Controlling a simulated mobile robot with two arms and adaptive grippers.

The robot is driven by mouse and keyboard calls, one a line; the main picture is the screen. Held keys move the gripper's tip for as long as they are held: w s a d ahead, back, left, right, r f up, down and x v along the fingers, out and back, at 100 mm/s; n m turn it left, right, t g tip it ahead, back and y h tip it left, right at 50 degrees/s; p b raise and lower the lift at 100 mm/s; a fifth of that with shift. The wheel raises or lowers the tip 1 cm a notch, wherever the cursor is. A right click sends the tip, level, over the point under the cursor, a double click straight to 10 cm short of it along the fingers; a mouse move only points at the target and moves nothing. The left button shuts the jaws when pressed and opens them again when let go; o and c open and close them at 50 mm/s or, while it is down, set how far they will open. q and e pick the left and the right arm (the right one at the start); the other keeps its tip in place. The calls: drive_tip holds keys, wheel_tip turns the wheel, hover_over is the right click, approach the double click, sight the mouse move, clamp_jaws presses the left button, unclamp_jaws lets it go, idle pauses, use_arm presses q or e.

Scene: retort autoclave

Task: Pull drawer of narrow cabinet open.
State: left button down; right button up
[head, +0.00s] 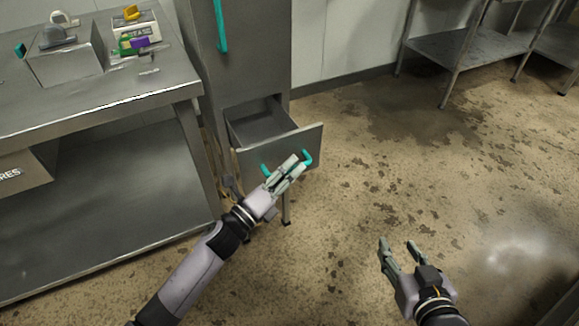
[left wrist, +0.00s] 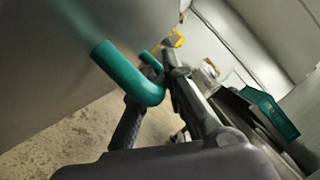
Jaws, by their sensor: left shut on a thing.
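The narrow cabinet (head: 240,70) is a grey metal locker standing right of the steel table. Its low drawer (head: 255,144) is pulled out, and its empty-looking inside shows from above. The drawer has a teal bar handle (head: 307,158) on its front. My left gripper (head: 296,162) is at the drawer front and shut on the handle. In the left wrist view the teal handle (left wrist: 128,72) passes between the fingers, close to the grey drawer front. My right gripper (head: 400,246) is open and empty above the floor at the lower right.
The steel table (head: 100,95) stands left of the cabinet, with a grey box and small coloured items on top and a cardboard box (head: 28,168) below. A steel shelf rack (head: 455,50) is at the back right. The floor (head: 360,190) right of the drawer is clear.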

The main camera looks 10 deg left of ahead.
use_arm(q)
drive_tip(key=c, duration=1.7)
unclamp_jaws()
drive_tip(key=shift+o, duration=0.2)
drive_tip(key=v, duration=1.2)
